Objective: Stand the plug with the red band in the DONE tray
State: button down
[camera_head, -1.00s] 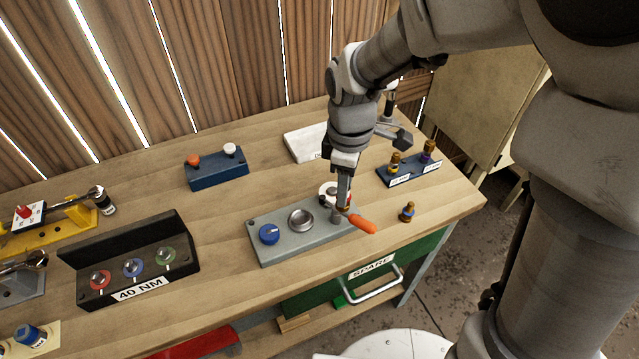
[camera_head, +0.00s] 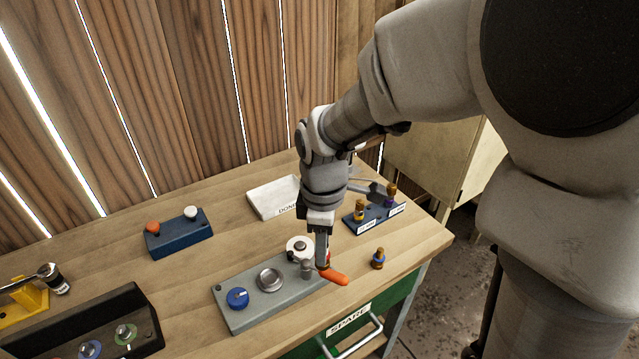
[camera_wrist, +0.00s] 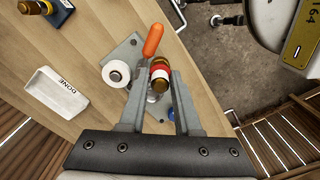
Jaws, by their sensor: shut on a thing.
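The plug with the red band (camera_wrist: 160,77) has a brass top and shows between my fingertips in the wrist view. My gripper (camera_head: 323,262) is shut on it, pointing down at the right end of the grey fixture (camera_head: 247,316), close to the orange handle (camera_head: 334,277). My fingers hide most of the plug in the head view. I cannot tell whether its lower end is still seated in the fixture. The white DONE tray (camera_head: 262,203) lies behind the fixture, near the back of the bench; it also shows at left in the wrist view (camera_wrist: 55,95). Its visible floor looks empty.
The fixture carries a blue knob (camera_head: 237,298), a metal cup (camera_head: 270,279) and a white spool (camera_head: 299,245). A blue rack with brass plugs (camera_head: 370,217) stands right of my gripper. A loose blue-banded plug (camera_head: 378,258) stands near the bench's right edge.

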jog(key=shift+f+b, duration=1.5)
jog(key=shift+f, duration=0.75)
jog(key=shift+w, duration=0.1)
